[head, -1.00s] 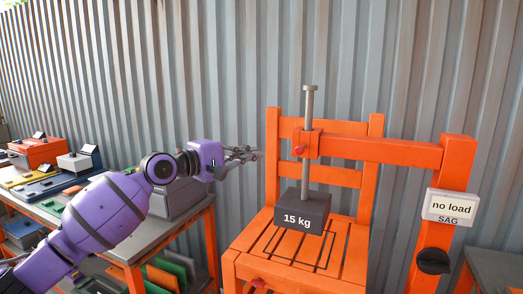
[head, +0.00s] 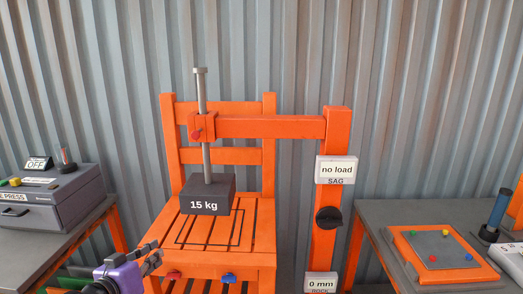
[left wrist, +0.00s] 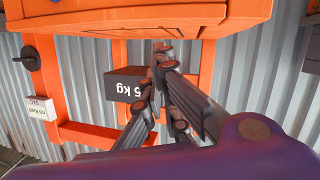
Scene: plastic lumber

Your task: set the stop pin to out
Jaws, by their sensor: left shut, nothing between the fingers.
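An orange chair-like test stand (head: 262,127) carries a vertical grey rod (head: 204,110) with a dark 15 kg weight (head: 207,195) at its lower end, at the slatted seat. A red knob (head: 196,134) sits on the collar around the rod. Another red knob (head: 174,274) and a blue knob (head: 229,277) are on the seat's front edge. No label shows which one is the stop pin. My left gripper (head: 153,256) is shut and empty at the seat's front left. Its fingers (left wrist: 160,75) fill the middle of the left wrist view. My right gripper is not in view.
A black dial (head: 328,219) is on the stand's right post, between a "no load SAG" sign (head: 336,170) and a "0 mm ROCK" sign (head: 320,283). A grey press box (head: 55,195) is at left. An orange-framed panel (head: 440,252) lies on the right table.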

